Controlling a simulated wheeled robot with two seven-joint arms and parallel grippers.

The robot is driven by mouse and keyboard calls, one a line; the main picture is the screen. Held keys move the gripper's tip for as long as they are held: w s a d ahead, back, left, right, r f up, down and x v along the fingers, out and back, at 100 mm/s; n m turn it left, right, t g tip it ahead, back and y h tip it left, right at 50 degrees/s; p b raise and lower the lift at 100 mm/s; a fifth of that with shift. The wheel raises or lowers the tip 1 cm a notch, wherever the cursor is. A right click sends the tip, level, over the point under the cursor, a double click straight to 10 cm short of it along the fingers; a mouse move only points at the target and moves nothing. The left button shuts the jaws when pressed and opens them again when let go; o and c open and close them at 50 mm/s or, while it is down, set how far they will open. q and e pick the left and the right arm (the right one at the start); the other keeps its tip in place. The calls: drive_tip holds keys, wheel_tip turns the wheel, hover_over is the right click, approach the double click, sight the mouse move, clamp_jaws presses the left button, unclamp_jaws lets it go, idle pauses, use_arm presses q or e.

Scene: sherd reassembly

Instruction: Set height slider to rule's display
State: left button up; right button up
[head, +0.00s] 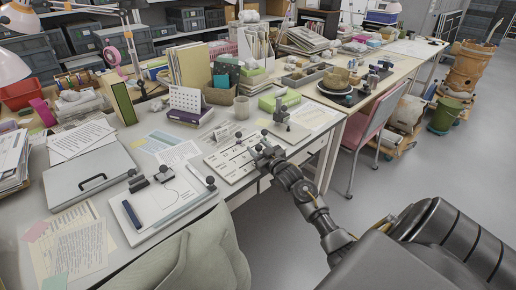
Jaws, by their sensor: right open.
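A white board with several dark slot-like marks (229,164) lies flat on the desk; small dark knobs show near its upper right side. Which of them is the height slider is too small to tell. My right gripper (262,150) is over this board's right edge, its jaws open. Its fingers partly hide the knobs there, and I cannot tell whether they touch one. Behind it is a grey plate with a dark upright fitting (282,116). I cannot make out the rule or its display. My left gripper is not in view.
A white board with a curved line, dark knobs and a navy bar (170,206) lies to the left.

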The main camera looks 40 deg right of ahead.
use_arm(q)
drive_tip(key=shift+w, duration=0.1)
use_arm(e)
drive_tip(key=s+a, duration=0.1)
drive_tip(key=s, duration=0.9)
drive_tip(key=shift+s+a, duration=0.25)
